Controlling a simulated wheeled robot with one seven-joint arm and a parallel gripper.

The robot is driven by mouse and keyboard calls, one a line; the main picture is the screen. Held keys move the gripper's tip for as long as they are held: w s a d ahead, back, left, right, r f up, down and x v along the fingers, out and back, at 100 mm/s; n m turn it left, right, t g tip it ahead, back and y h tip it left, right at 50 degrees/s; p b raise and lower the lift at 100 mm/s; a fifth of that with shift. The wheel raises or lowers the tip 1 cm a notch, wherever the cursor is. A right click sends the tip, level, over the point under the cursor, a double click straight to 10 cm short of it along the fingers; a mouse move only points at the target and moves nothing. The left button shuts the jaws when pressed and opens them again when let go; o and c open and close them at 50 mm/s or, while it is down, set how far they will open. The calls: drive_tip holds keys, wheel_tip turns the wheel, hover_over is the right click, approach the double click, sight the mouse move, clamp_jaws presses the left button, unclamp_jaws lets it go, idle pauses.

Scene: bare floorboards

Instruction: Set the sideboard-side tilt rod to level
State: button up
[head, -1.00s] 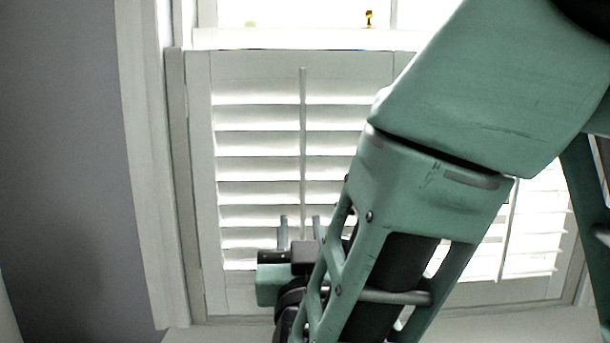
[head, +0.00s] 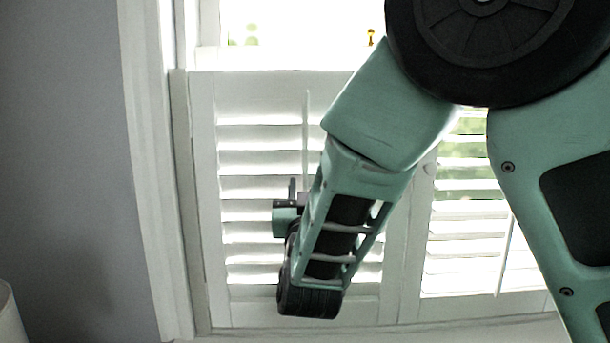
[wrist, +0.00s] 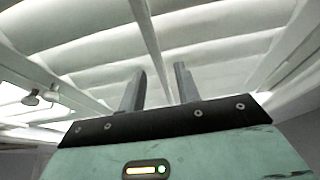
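The left shutter panel (head: 202,150) has white slats and a thin upright tilt rod (head: 306,125) down its middle. Its slats look steeply tilted, with bright gaps. The right panel has its own slanting rod (head: 507,250), and greenery shows between its flatter slats. No sideboard is visible, so I cannot tell which rod is on its side. My gripper (head: 297,190) is in front of the left panel by the lower part of its rod. In the wrist view my gripper (wrist: 159,84) is open, and that rod (wrist: 150,35) runs between the fingers in the picture; contact is unclear.
A grey wall (head: 70,150) and white window frame (head: 150,180) stand at left. A pale object (head: 8,320) shows at the lower left edge. A small brass piece (head: 371,37) is above the panels. My arm hides the middle of the shutters.

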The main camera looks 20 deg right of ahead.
drive_tip(key=shift+x, duration=1.1)
clamp_jaws()
wheel_tip(320, 180, down, 3)
drive_tip(key=b, duration=0.2)
drive_tip(key=shift+b, duration=0.35)
unclamp_jaws()
